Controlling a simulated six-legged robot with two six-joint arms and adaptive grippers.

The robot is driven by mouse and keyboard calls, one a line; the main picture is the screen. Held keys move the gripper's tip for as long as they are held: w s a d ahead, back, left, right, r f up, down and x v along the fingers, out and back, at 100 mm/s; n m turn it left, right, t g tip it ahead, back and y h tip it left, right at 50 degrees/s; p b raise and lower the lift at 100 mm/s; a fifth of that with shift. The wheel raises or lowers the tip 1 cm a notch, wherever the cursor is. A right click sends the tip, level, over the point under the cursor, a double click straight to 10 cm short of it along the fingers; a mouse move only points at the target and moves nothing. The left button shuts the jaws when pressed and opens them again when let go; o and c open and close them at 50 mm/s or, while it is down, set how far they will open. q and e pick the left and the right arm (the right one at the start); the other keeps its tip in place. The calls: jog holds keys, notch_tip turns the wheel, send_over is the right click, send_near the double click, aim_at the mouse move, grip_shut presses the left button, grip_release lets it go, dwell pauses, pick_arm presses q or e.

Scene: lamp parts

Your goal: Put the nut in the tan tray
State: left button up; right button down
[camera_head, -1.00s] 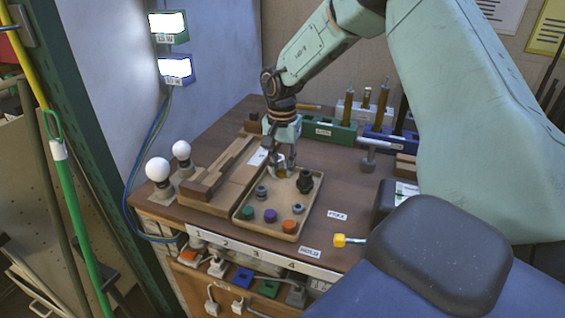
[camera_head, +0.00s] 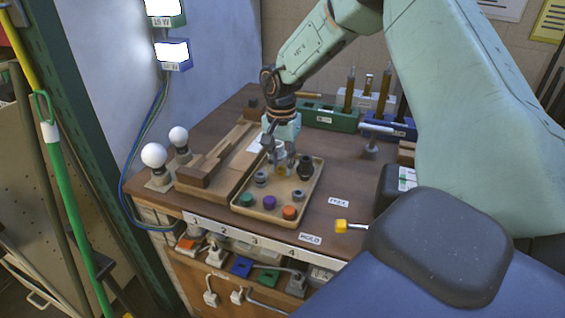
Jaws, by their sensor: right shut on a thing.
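My right gripper (camera_head: 281,168) points down at the far part of the tan tray (camera_head: 262,217). It is shut on a small yellowish, brass-looking thing (camera_head: 281,169), seemingly the nut, mostly hidden by the fingers. I cannot tell whether that thing touches the tray floor. The tray also holds a green (camera_head: 247,199), a purple (camera_head: 269,202) and an orange knob-like part (camera_head: 289,212), small grey parts (camera_head: 261,178) and a dark upright part (camera_head: 305,167). My left gripper is not in view.
Behind are a green holder (camera_head: 330,116) and a blue one (camera_head: 392,130). A grey T-shaped part (camera_head: 371,142) stands at right.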

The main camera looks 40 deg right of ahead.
jog(key=shift+d, duration=0.15)
dwell(0.4)
jog(key=shift+f+b, duration=0.4)
jog(key=shift+f, duration=0.1)
jog(key=c, duration=1)
grip_release()
jog(key=shift+c, duration=0.2)
notch_tip(320, 180, up, 12)
